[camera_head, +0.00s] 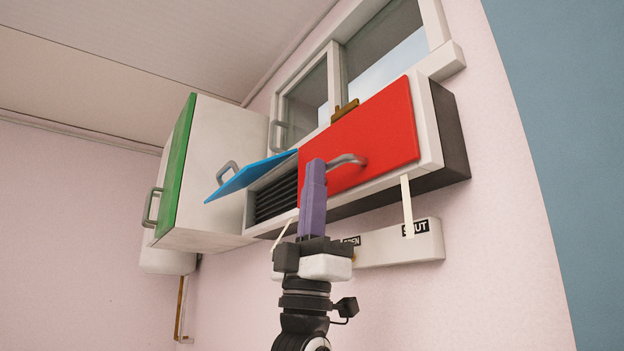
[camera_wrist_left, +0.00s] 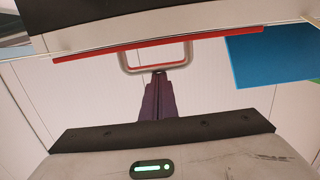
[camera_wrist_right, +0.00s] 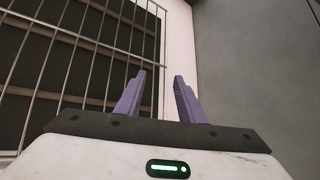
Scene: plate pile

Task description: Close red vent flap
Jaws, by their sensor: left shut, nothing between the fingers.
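The red vent flap (camera_head: 372,135) lies flat or nearly flat over the right part of the white vent housing (camera_head: 428,120). Its grey bar handle (camera_head: 346,160) is at its lower left. In the left wrist view the flap shows as a thin red edge (camera_wrist_left: 100,53) with the handle (camera_wrist_left: 127,60) below it. My left gripper (camera_head: 315,163) is shut and empty, with its purple fingertips by the handle; I cannot tell whether they touch it. My right gripper (camera_wrist_right: 160,76) is open and empty; it is outside the head view.
A blue flap (camera_head: 245,177) sticks out left of the red one, beside dark slats (camera_head: 275,197). A white cabinet with a green door (camera_head: 174,168) is farther left. A plate marked OPEN and SHUT (camera_head: 385,246) is below. A wire rack (camera_wrist_right: 75,70) is near my right gripper.

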